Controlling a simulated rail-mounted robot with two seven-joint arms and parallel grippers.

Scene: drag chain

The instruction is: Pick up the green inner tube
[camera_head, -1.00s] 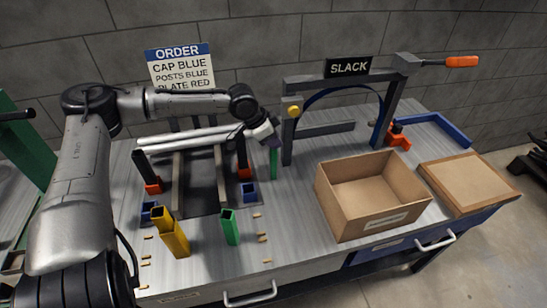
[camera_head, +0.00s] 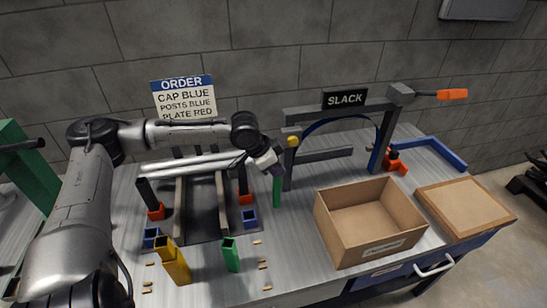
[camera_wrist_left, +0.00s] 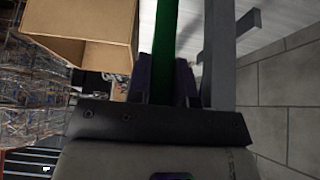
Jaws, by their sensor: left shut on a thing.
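My left gripper (camera_head: 273,166) reaches in from the left and is shut on a thin green tube (camera_head: 277,190), which hangs upright below it beside the grey SLACK frame. In the left wrist view the dark fingers (camera_wrist_left: 165,85) stand on either side of the green tube (camera_wrist_left: 164,38), which runs away from them. I cannot tell whether its lower end touches the bench. A second green tube (camera_head: 230,255), hollow and open at the top, stands near the front. My right gripper is not in view.
The grey SLACK frame (camera_head: 287,165) stands just right of the held tube. An open cardboard box (camera_head: 376,250) is at the right, beside a wooden-topped tray (camera_head: 467,206). Yellow tubes (camera_head: 176,268), blue sockets (camera_head: 249,218) and small pegs (camera_head: 263,262) are near the front left.

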